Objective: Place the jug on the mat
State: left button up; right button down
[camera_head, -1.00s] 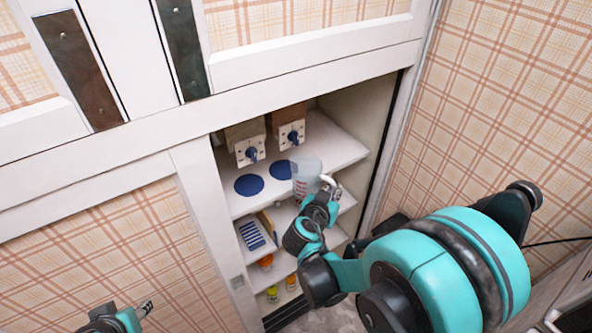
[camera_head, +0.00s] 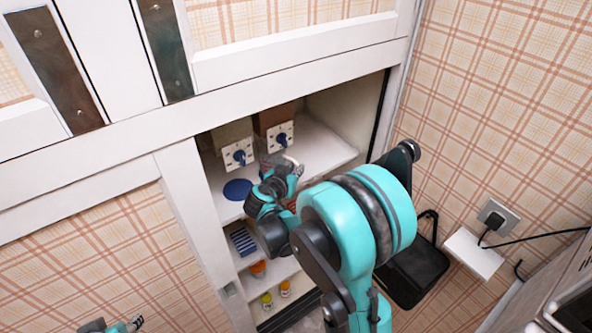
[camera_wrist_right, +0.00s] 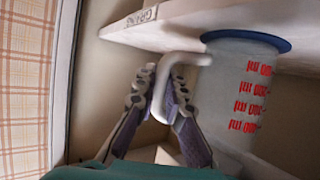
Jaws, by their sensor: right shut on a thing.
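The jug (camera_wrist_right: 238,95) is clear with red markings and a white handle (camera_wrist_right: 186,58). My right gripper (camera_wrist_right: 162,82) is shut on that handle. In the wrist view, which looks upside down, one end of the jug meets a blue round mat (camera_wrist_right: 246,40); I cannot tell whether it rests there or hovers.
Two boxes with white dial panels (camera_head: 238,154) (camera_head: 280,138) stand behind on the upper shelf (camera_head: 325,150). Lower shelves hold a blue-striped item (camera_head: 242,242) and several small jars (camera_head: 267,299). The cabinet's side post (camera_head: 190,210) is left; a wall socket (camera_head: 497,217) is right.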

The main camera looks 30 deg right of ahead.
jog(key=shift+f, duration=0.2)
jog(key=c, duration=1.6)
grip_release()
jog(key=shift+r, duration=0.1)
